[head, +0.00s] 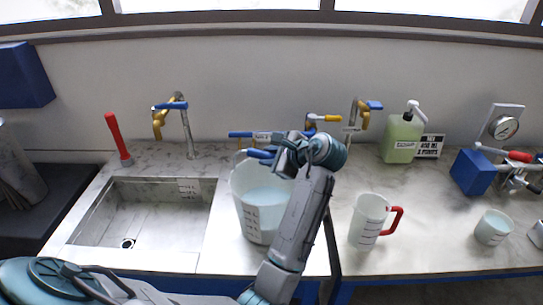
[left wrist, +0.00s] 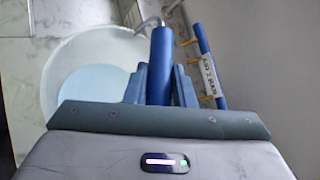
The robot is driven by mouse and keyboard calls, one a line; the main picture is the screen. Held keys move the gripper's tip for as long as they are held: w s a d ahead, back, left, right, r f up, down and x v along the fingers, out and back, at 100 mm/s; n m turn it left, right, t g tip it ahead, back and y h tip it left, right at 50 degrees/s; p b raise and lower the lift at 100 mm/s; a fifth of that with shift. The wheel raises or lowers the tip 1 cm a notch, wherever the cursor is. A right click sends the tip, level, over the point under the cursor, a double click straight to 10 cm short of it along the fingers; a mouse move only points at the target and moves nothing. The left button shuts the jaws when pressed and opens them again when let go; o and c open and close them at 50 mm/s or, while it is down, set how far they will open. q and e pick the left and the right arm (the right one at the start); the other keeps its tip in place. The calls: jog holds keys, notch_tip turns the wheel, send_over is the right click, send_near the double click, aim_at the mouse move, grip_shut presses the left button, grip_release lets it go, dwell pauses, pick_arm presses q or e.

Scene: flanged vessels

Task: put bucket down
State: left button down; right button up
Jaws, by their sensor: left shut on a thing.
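The bucket (head: 258,211) is a translucent white vessel with dark measuring marks and pale blue liquid inside. In the head view it stands upright at the counter, right of the sink; whether its base touches the counter is hard to tell. My left gripper (head: 272,155) is at the bucket's top rim, shut on its blue handle. In the left wrist view the blue handle (left wrist: 161,65) sits between the fingers of the gripper (left wrist: 160,85), with the bucket (left wrist: 92,75) and its liquid to the left. My arm hides the bucket's right side. My right gripper is not in view.
A sink (head: 145,220) lies left of the bucket. A white jug with a red handle (head: 369,220) and a small cup (head: 493,227) stand to the right. Taps (head: 187,130), a green soap bottle (head: 402,138) and a blue valve block (head: 474,172) line the back and right.

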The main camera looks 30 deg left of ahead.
pick_arm(q)
jog(key=shift+s+f, duration=0.1)
jog(key=shift+d, duration=0.1)
jog(key=c, duration=1.6)
grip_release()
jog(key=shift+s+f, duration=0.1)
jog(key=shift+f, duration=0.05)
jog(key=o, duration=0.4)
jog(key=shift+s+d, duration=0.15)
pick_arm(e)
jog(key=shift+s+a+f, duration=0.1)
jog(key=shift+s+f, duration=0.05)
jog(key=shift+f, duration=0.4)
